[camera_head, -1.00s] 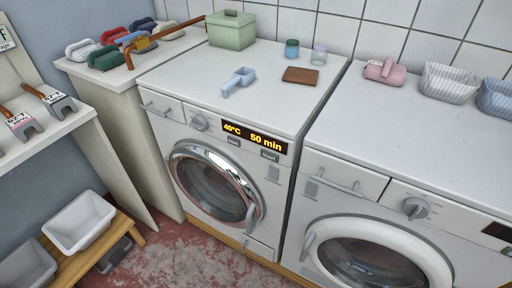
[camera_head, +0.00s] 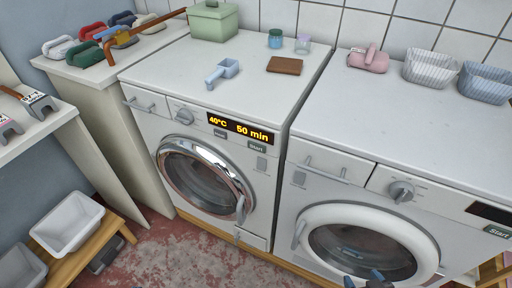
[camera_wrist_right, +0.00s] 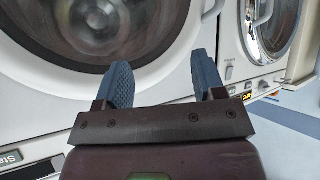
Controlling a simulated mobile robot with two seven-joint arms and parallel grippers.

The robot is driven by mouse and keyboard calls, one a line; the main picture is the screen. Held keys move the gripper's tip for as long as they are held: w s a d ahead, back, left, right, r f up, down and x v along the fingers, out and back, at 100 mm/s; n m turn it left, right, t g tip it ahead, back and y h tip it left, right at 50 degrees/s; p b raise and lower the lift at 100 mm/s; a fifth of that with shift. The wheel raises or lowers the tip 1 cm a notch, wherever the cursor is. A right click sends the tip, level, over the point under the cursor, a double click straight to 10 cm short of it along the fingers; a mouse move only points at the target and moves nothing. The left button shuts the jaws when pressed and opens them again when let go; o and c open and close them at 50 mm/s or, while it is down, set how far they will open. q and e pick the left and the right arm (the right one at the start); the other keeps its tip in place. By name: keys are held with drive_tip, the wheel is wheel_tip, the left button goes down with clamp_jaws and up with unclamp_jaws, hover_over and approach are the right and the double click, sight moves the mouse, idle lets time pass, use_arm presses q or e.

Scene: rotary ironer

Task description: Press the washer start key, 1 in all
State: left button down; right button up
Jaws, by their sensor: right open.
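The left machine (camera_head: 165,125) has a chrome-ringed door and a lit display (camera_head: 240,128) reading 40°C and 50 min. A Start key (camera_head: 257,147) sits below the display's right part. The right machine (camera_head: 330,180) has a white-ringed door, a dark display (camera_head: 490,212) and its own Start key (camera_head: 497,231), partly cut by the right edge. My right gripper (camera_head: 364,279) is at the bottom edge, in front of the right machine's door. In the right wrist view its blue fingers (camera_wrist_right: 160,70) are apart and empty, with that door behind. My left gripper is out of view.
On the left machine's top are a blue scoop (camera_head: 222,73), a brown block (camera_head: 285,65), a green box (camera_head: 213,22) and small jars (camera_head: 276,39). The floor (camera_head: 190,245) in front is clear.

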drive_tip(key=shift+a, duration=0.2)
clamp_jaws()
drive_tip(key=shift+d, duration=0.2)
idle(0.4)
drive_tip(key=shift+a, duration=0.2)
idle(0.3)
drive_tip(key=shift+d, duration=0.1)
